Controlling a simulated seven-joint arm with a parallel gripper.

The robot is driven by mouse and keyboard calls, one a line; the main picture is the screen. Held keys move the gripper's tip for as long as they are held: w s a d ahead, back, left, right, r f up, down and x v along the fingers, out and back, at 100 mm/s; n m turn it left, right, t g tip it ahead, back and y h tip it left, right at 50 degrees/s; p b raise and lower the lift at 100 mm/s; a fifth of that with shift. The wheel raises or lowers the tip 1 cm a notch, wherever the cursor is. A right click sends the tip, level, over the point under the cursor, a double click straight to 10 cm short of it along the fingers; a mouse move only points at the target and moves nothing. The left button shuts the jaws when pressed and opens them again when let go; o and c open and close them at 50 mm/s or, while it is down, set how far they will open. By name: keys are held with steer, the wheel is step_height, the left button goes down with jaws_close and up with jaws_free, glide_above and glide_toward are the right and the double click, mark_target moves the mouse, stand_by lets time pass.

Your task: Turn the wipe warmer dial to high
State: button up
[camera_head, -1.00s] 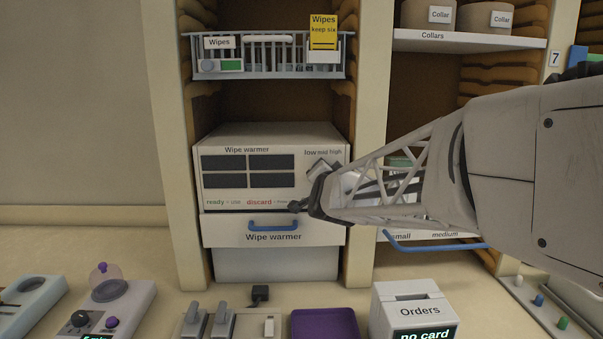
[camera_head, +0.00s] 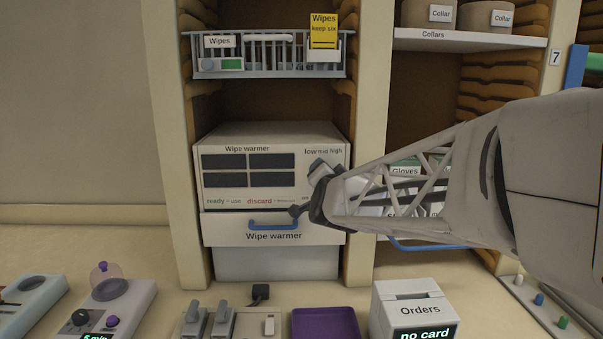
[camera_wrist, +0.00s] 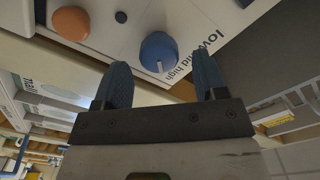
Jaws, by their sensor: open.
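The wipe warmer (camera_head: 225,200) is a white box on a shelf, with dark panels and "low mid high" printed at its upper right. My gripper (camera_head: 310,190) is in front of its right side and hides the dial in the head view. In the wrist view, the blue round dial (camera_wrist: 158,48) has a white pointer mark facing down in the picture, toward the "high" end of the print. My gripper (camera_wrist: 163,75) is open, its two blue fingers apart on either side of the dial's lower edge. I cannot tell whether they touch it.
An orange knob (camera_wrist: 72,22) is beside the dial. A blue drawer handle (camera_head: 272,226) is just below my gripper. A wire wipes basket (camera_head: 265,66) is above the warmer. An orders box (camera_head: 415,295) and a purple tray (camera_head: 325,325) stand in front.

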steer(key=shift+s, duration=2.45)
steer(key=s+d+f+n+g, duration=0.3)
steer(key=s+f+g, duration=0.2)
steer(key=s, duration=0.7)
steer(key=s+d+f+n+g, duration=0.2)
steer(key=s+f+g, duration=0.3)
steer(key=s, duration=0.7)
steer(key=s+d+f+n+g, duration=0.3)
steer(key=s+d+f+g, duration=0.1)
steer(key=s, duration=0.8)
steer(key=shift+f+n+g, duration=0.3)
steer(key=shift+f+g, duration=0.3)
steer(key=shift+g, duration=0.1)
steer(key=shift+w, duration=0.1)
